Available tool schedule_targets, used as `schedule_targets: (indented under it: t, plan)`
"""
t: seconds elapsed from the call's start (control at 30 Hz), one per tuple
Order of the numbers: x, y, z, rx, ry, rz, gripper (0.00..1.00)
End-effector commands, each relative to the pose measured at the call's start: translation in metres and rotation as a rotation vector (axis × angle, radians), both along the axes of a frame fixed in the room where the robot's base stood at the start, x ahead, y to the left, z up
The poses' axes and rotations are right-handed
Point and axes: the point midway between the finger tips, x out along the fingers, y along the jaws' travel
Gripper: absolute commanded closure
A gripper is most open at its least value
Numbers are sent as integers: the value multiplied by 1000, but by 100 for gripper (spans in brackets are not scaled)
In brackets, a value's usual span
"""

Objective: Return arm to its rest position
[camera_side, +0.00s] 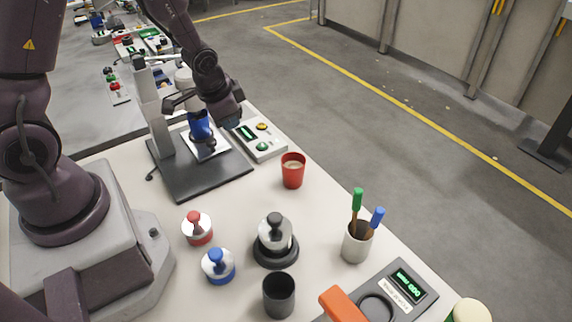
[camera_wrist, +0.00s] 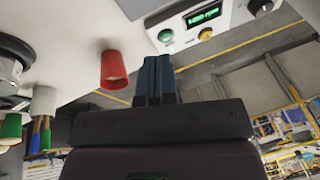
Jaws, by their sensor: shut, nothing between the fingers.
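My gripper (camera_side: 236,120) is above the table at the back, at the end of my dark arm, close to the stand (camera_side: 190,178) with the black base and grey column. In the wrist view my gripper (camera_wrist: 156,70) shows two dark blue fingers pressed together with nothing between them. A blue part (camera_side: 199,127) is over the white plate on the stand, just left of my gripper. From this angle I cannot tell whether the gripper touches it.
A control box (camera_side: 262,142) with display and buttons lies close to my gripper. A red cup (camera_side: 293,172), pen holder (camera_side: 356,243), black cup (camera_side: 279,295), red-knobbed weight (camera_side: 197,229), blue-knobbed weight (camera_side: 218,266) and larger black-knobbed weight (camera_side: 275,243) stand nearer the front.

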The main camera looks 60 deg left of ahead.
Motion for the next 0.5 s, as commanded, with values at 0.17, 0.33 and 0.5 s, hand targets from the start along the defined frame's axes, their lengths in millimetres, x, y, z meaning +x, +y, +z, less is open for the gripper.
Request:
schedule_targets:
  t: [0.17,0.33,0.5]
  plan:
    - [-29,-27,66,-63,55,148,100]
    - [-66,-58,124,-129,66,237,100]
    - [-103,-85,171,-187,21,257,100]
